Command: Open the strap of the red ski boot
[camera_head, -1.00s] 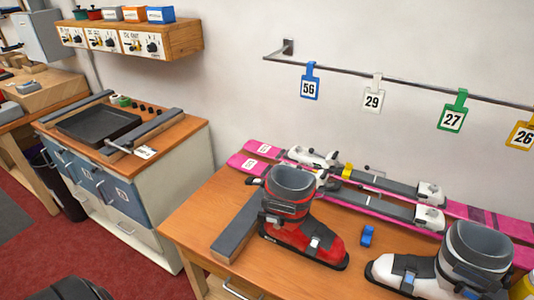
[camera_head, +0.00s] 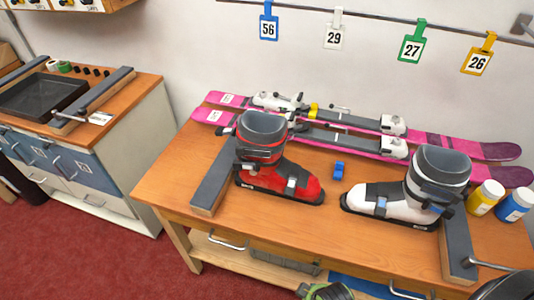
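The red ski boot (camera_head: 305,187) stands upright on the wooden bench, its toe pointing right. Its dark grey cuff opens upward. A dark strap (camera_head: 262,153) runs across the upper shaft and appears closed, though its fastening is too small to make out. A light buckle (camera_head: 291,184) sits over the forefoot. Nothing touches the boot from above.
A grey-topped block (camera_head: 213,180) lies left of the boot, pink skis (camera_head: 455,148) behind. A small blue object (camera_head: 338,170), a white boot (camera_head: 362,197) and bottles (camera_head: 485,197) stand right. The bench front (camera_head: 290,230) is clear.

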